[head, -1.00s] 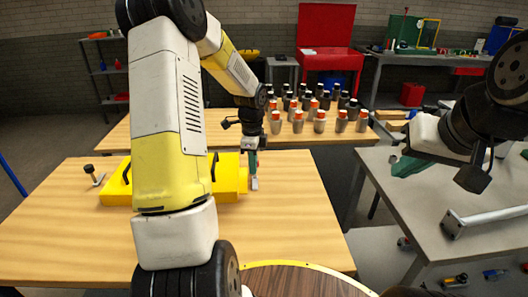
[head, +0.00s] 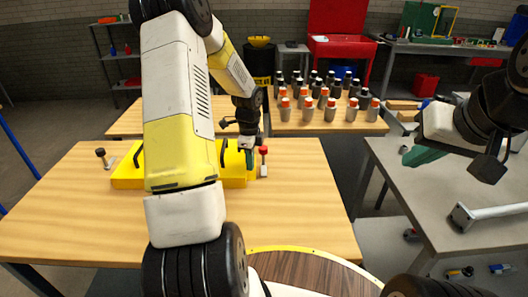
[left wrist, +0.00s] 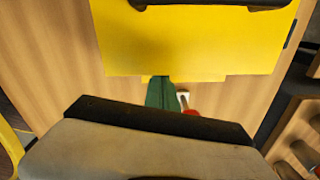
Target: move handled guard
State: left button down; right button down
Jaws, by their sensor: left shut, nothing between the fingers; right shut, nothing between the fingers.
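The handled guard is a yellow block (head: 128,178) with black handles, lying on the near wooden table. My left arm hides its middle in the head view. In the left wrist view its yellow face (left wrist: 190,45) and part of a black handle show. A clamp with a red knob (head: 264,160) stands at its right end; another with a black knob (head: 103,158) stands at its left. My left gripper (head: 249,160) is shut and empty, by the guard's right end, just left of the red-knobbed clamp. Its green fingers (left wrist: 161,92) point at the guard's edge. My right gripper (head: 424,155) is shut and empty above the grey table.
Several grey and black bottles with orange or dark caps (head: 330,110) stand on the wooden table behind. The grey table (head: 400,185) at right carries a metal bar with a bracket (head: 485,213). The near wooden table's front right (head: 290,215) is clear.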

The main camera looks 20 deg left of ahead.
pick_arm(q)
jog(key=shift+a, duration=1.2)
jog(key=shift+d, duration=0.1)
